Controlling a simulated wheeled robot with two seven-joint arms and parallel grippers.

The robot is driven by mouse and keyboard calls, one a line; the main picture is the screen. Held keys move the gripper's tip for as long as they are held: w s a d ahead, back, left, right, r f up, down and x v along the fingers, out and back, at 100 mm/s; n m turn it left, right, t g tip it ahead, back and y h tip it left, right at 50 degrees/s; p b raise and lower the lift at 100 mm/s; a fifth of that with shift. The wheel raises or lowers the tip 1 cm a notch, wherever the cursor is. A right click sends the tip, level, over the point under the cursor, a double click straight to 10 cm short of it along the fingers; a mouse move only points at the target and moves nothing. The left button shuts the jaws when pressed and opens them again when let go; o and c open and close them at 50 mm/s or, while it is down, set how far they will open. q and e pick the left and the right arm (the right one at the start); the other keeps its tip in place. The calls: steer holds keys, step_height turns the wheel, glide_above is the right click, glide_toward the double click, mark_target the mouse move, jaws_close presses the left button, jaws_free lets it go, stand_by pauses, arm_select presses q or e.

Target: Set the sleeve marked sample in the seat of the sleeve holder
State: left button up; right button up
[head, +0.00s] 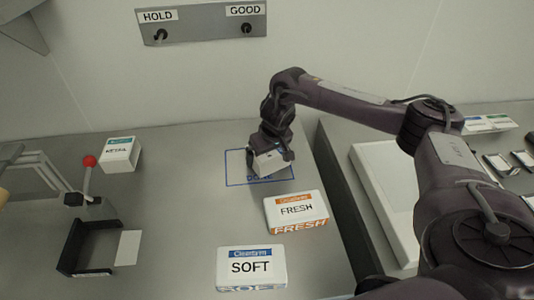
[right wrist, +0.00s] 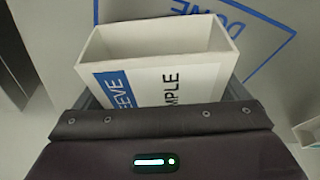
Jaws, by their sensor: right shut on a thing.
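My right gripper (head: 272,150) is shut on the white sleeve (head: 270,164), over the blue outlined area marked DONE (head: 230,170). In the right wrist view the sleeve (right wrist: 205,75) is an open, hollow box with a blue band and lettering ending in "EEVE" and "MPLE"; the rest is hidden by the gripper. I cannot tell whether it touches the table. A dark, open-sided bracket (head: 88,267), which looks like the sleeve holder, stands at the front left. It looks empty. A red-knobbed lever (head: 88,175) rises behind it. My left gripper is out of view.
A FRESH pack (head: 297,210) and a SOFT pack (head: 251,267) lie right of the bracket. A white labelled box (head: 120,153) stands at the back left. A wall panel (head: 200,24) carries HOLD and GOOD switches.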

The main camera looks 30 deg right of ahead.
steer(key=shift+f, duration=0.15)
steer(key=shift+f, duration=0.15)
steer(key=o, duration=0.7)
